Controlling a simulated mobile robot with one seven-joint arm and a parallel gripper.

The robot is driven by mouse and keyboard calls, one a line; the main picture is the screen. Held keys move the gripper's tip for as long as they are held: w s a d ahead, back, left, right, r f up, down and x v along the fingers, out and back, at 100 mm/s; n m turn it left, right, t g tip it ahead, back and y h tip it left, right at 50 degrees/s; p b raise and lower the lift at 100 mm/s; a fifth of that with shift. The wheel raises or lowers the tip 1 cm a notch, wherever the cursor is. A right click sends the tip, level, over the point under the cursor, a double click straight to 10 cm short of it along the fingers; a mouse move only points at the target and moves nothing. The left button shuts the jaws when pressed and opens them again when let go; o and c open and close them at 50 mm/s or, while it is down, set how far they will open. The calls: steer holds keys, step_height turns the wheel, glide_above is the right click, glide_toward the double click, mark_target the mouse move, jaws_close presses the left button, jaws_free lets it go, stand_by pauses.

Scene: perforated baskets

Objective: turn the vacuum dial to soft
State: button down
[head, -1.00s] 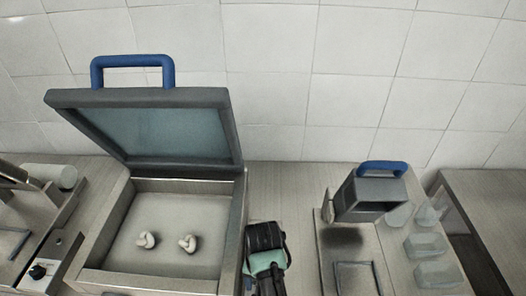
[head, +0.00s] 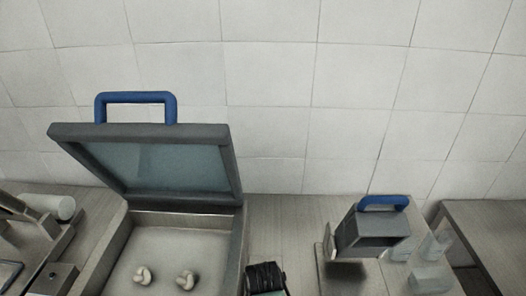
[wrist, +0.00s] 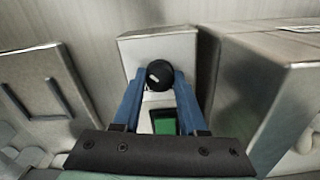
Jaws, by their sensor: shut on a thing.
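In the wrist view a round black dial (wrist: 159,75) sits on the top of a small pale metal box (wrist: 160,47). It carries a short light mark left of its middle. A green panel (wrist: 164,121) shows on the box nearer my wrist. My gripper (wrist: 158,78) has two blue fingers, one on each side of the dial, closed on it. Any setting words around the dial cannot be read. In the head view, a black and teal part of my arm (head: 265,277) shows at the bottom edge; the fingers and the held dial are not visible there.
A metal chamber (head: 114,252) has its blue-handled glass lid (head: 145,165) raised, with two pale lumps (head: 186,280) inside. A grey blue-handled device (head: 372,232) stands at right. In the wrist view a large metal box (wrist: 285,95) stands close at right, and a framed tray (wrist: 45,90) at left.

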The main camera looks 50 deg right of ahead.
steer(key=n+p, duration=0.2)
steer(key=n, duration=0.1)
steer(key=shift+r+n, duration=0.15)
steer(key=shift+n, duration=0.25)
steer(key=n+p, duration=0.1)
steer(key=n, duration=0.4)
steer(key=shift+p, duration=0.4)
steer(key=n+p, duration=0.1)
steer(key=n, duration=0.3)
steer(key=shift+n, duration=0.4)
steer(key=shift+w+n+p, duration=0.1)
steer(key=shift+n+p, duration=0.25)
steer(key=shift+n, duration=1.85)
steer(key=shift+c, duration=2.2)
jaws_free()
